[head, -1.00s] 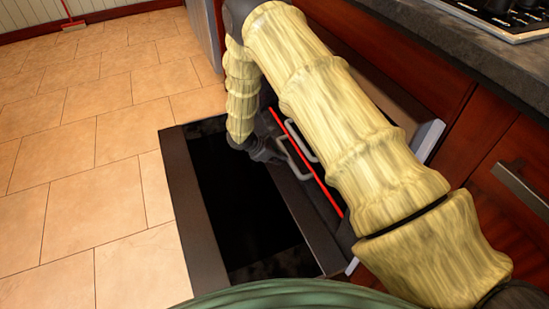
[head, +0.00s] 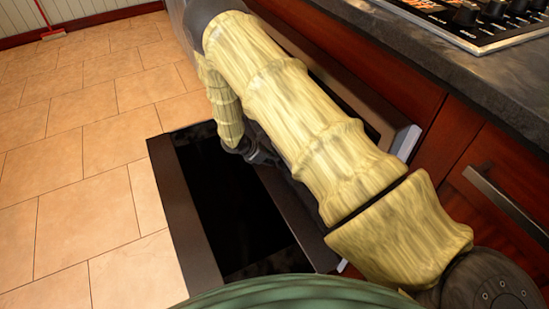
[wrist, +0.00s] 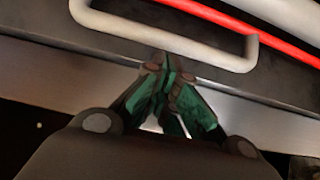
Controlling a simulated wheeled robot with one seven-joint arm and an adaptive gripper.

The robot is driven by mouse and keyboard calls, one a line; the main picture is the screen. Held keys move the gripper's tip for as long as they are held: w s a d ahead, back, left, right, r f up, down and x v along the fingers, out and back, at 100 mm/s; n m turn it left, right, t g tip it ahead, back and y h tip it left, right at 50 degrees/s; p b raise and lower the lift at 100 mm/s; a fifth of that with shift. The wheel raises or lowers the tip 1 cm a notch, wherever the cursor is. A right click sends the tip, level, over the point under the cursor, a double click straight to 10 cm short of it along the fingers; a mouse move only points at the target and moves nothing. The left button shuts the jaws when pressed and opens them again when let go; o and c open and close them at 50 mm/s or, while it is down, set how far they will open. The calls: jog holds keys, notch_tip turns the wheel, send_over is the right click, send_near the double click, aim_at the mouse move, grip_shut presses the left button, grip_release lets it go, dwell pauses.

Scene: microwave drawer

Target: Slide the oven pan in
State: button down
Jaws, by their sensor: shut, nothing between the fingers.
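In the wrist view, a pale loop-shaped handle (wrist: 165,36), seemingly the oven pan's, stands out over a dark metal surface. The pan's body is not clear there, and in the head view my arm hides the handle. My gripper (wrist: 168,74) is shut and empty, its teal fingertips together right at the handle's front bar. I cannot tell whether they touch it. In the head view my gripper (head: 268,159) is partly hidden, low at the oven mouth above the open door.
The oven door (head: 192,217) lies open, its dark glass (head: 235,205) facing up. A red bar (wrist: 225,20) runs behind the handle. Wooden cabinets (head: 470,150) and a dark counter (head: 440,55) stand at the right. Tiled floor (head: 75,180) is clear at the left.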

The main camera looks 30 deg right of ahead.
jog(key=a, duration=0.1)
jog(key=a+r+p, duration=0.1)
jog(key=a, duration=0.1)
jog(key=shift+r, duration=0.25)
jog(key=p+v, duration=0.3)
jog(key=v, duration=0.6)
